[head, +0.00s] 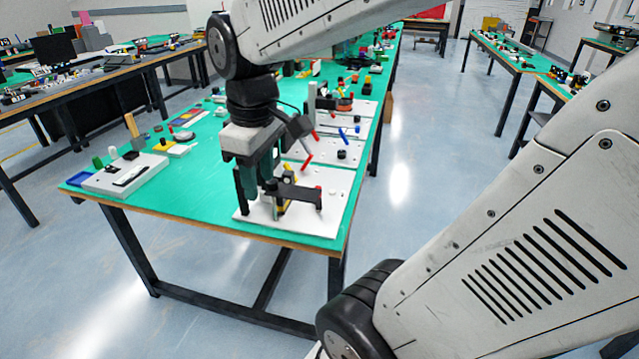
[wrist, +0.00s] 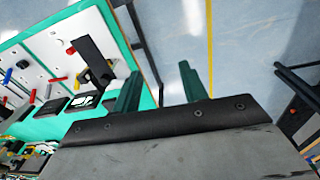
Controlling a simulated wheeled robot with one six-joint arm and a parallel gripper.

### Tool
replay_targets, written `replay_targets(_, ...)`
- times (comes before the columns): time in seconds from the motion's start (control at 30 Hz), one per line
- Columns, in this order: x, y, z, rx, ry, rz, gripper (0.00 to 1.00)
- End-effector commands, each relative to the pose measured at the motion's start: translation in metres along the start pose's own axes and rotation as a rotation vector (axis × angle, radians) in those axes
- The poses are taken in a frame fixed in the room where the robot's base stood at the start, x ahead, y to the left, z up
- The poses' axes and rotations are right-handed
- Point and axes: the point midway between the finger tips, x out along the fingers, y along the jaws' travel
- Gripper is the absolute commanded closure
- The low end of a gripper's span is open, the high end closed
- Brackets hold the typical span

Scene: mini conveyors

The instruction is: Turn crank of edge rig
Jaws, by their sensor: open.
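The edge rig is a white plate (head: 262,217) at the table's near corner. It carries a dark bar (head: 298,193) on upright supports, with a small red part (head: 319,188) near the bar's right end. I cannot tell clearly which part is the crank. In the wrist view the dark bar (wrist: 93,58) and the red part (wrist: 71,50) show at upper left. My gripper (head: 257,192) points down at the left side of the rig, its fingers apart. The wrist view shows both green fingers (wrist: 158,85) spread with nothing between them; the rig lies left of them.
More white plates (head: 325,178) with red and blue levers stand right behind the rig. A grey block unit (head: 125,173) sits at the table's left corner. The green tabletop (head: 190,205) between them is clear. Open floor (head: 420,180) lies to the right.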

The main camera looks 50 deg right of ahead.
Motion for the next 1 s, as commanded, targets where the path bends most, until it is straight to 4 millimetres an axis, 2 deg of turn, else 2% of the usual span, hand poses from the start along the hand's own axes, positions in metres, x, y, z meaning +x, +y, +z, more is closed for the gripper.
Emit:
replay_targets(0.03, 0.008, 0.026, -0.010, -0.053, -0.019, -0.008, 0.57)
replay_targets(0.23, 0.046, 0.127, -0.034, -0.339, -0.047, -0.031, 0.57)
replay_targets(0.4, 0.095, 0.212, -0.029, -0.574, -0.058, -0.062, 0.57)
replay_targets(0.5, 0.123, 0.252, -0.019, -0.688, -0.058, -0.078, 0.57)
replay_targets(0.6, 0.145, 0.279, -0.009, -0.774, -0.056, -0.090, 0.57)
replay_targets(0.7, 0.159, 0.296, -0.002, -0.830, -0.054, -0.095, 0.57)
replay_targets(0.8, 0.168, 0.302, 0.002, -0.856, -0.053, -0.098, 0.57)
replay_targets(1.0, 0.195, 0.300, 0.005, -0.864, -0.052, -0.101, 0.57)
